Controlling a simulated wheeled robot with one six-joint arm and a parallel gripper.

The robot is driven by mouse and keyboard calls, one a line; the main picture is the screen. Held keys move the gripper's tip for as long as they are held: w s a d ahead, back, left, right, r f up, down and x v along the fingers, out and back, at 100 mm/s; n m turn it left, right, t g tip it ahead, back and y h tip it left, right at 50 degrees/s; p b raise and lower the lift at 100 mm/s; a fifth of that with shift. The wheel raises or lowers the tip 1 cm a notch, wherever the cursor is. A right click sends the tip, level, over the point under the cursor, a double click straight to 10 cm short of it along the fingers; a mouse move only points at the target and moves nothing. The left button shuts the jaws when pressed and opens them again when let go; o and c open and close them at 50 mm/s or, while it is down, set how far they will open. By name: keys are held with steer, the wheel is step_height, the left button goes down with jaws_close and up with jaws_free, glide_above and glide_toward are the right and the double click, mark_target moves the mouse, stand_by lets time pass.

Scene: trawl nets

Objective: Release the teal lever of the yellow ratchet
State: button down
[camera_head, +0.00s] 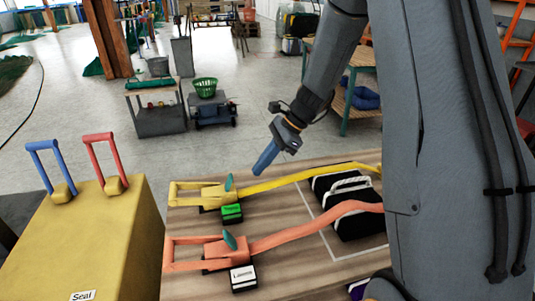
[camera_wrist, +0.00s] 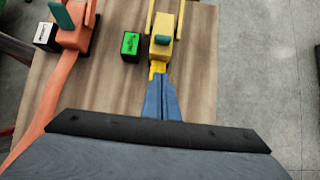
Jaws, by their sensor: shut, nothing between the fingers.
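The yellow ratchet (camera_head: 214,193) lies on the wooden table with its yellow strap (camera_head: 290,177) running right. Its small teal lever (camera_head: 228,183) stands up at its strap end. In the wrist view the yellow ratchet (camera_wrist: 165,25) is at the top, with the teal lever (camera_wrist: 162,40) on it. My gripper (camera_head: 263,168) has blue fingers and is shut and empty. It hangs above the yellow strap, to the right of the lever. In the wrist view the closed fingers (camera_wrist: 160,90) point at the ratchet's strap end; I cannot tell whether they touch the strap.
An orange ratchet (camera_head: 215,252) with its own teal lever (camera_head: 230,241) lies nearer. A green-topped block (camera_head: 231,212) and a white-topped block (camera_head: 243,276) sit beside the ratchets. A black bag (camera_head: 345,205) stands right. A yellow box (camera_head: 90,235) with blue and red handles is left.

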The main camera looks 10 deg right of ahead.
mark_target(231, 175)
steer(key=x, duration=0.3)
steer(key=shift+s+a+f+p, duration=0.1)
steer(key=shift+a+f+p, duration=0.1)
steer(key=shift+p, duration=0.1)
steer(key=shift+a+r+p, duration=0.35)
steer(key=shift+a+r, duration=0.1)
steer(key=shift+a, duration=0.45)
steer(key=shift+a+r+p, duration=0.35)
steer(key=shift+a+r, duration=0.05)
steer(key=shift+a, duration=0.45)
steer(key=shift+a+r+h+p, duration=0.3)
steer(key=shift+h+p, duration=0.2)
steer(key=shift+p, duration=0.3)
steer(key=shift+a+r+h+p, duration=0.35)
steer(key=shift+a+p, duration=0.2)
steer(key=shift+p, duration=0.5)
steer(key=shift+a+r+p, duration=0.3)
steer(key=shift+a+p, duration=0.05)
steer(key=shift+a, duration=0.5)
